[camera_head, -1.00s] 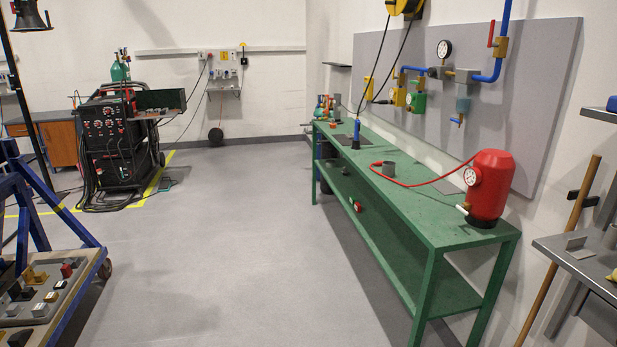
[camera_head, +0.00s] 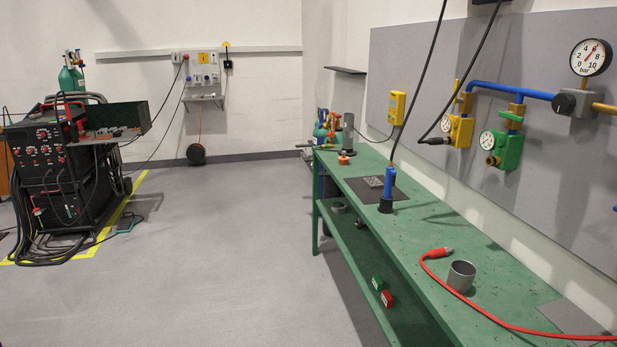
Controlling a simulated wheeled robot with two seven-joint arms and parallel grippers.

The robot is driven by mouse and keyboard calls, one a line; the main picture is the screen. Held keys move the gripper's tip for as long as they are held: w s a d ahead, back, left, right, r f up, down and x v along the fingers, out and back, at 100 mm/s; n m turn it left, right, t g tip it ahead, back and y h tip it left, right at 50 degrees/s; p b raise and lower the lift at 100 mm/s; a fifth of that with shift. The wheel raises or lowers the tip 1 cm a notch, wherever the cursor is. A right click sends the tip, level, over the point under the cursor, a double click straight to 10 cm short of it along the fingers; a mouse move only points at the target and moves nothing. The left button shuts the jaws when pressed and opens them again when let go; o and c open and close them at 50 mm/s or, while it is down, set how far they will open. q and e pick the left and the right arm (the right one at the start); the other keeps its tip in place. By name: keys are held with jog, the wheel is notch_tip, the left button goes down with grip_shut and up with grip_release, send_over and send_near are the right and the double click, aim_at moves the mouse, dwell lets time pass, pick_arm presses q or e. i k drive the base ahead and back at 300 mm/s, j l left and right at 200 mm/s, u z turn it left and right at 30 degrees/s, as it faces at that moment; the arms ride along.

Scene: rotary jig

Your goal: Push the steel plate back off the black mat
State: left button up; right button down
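A small grey steel plate (camera_head: 374,181) lies at the far part of the green workbench. It is on or against a dark, near-black mat (camera_head: 362,193), which lies flat on the bench top. How much of the plate rests on the mat is too small to tell. A blue upright tool with a black foot (camera_head: 388,184) stands at the near side of the mat and hides part of it. Neither of my grippers is in view.
The green workbench (camera_head: 440,232) runs along the right wall. Nearer on it are a grey cup (camera_head: 461,276), a red hose (camera_head: 468,309) and a flat grey sheet (camera_head: 572,317). A black cable hangs above the blue tool.

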aim_at(373, 183)
jog(key=i, duration=2.65)
jog(key=i+z, duration=0.2)
jog(key=i, duration=0.2)
jog(key=i+j+z, duration=0.2)
jog(key=i, duration=0.15)
